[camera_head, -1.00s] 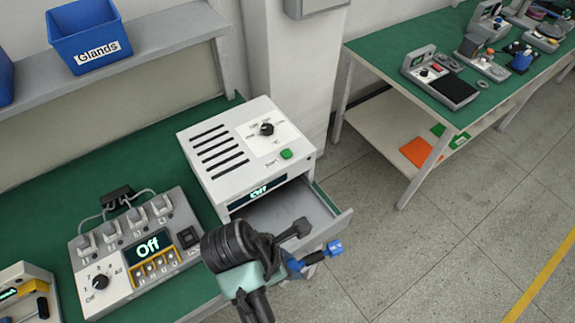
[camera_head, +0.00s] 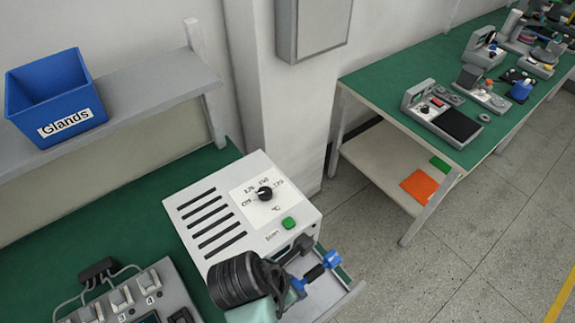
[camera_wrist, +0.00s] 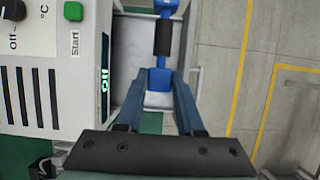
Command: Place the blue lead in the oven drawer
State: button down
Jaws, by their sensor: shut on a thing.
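The blue lead (camera_head: 331,259), blue at its ends with a black middle, is held at my gripper's tips. My gripper (camera_wrist: 160,84) is shut on its near blue end in the wrist view, with the lead (camera_wrist: 164,40) pointing away. The white oven (camera_head: 222,222) stands on the green bench, and its drawer (camera_head: 337,300) is pulled open. In the wrist view the drawer (camera_wrist: 132,48) lies beneath the lead. In the head view my wrist hides much of the drawer; the exact height of the lead above it is unclear.
The oven body (camera_wrist: 40,90) is close on the left in the wrist view. A grey switch box (camera_head: 130,300) stands left of the oven. A blue Glands bin (camera_head: 60,95) sits on the shelf. Open floor (camera_head: 400,275) lies to the right.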

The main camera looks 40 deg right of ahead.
jog(key=b, duration=0.9)
send_over(297, 311)
jog(key=a, duration=0.1)
notch_tip(297, 311, down, 10)
jog(key=f, duration=0.6)
jog(key=f+b, duration=0.1)
jog(key=f, duration=0.3)
jog(key=shift+w+a, duration=0.1)
jog(key=shift+a, duration=0.15)
jog(key=c, duration=0.5)
grip_release()
jog(key=shift+c, duration=0.2)
jog(key=p+v, duration=0.1)
jog(key=v, duration=1.1)
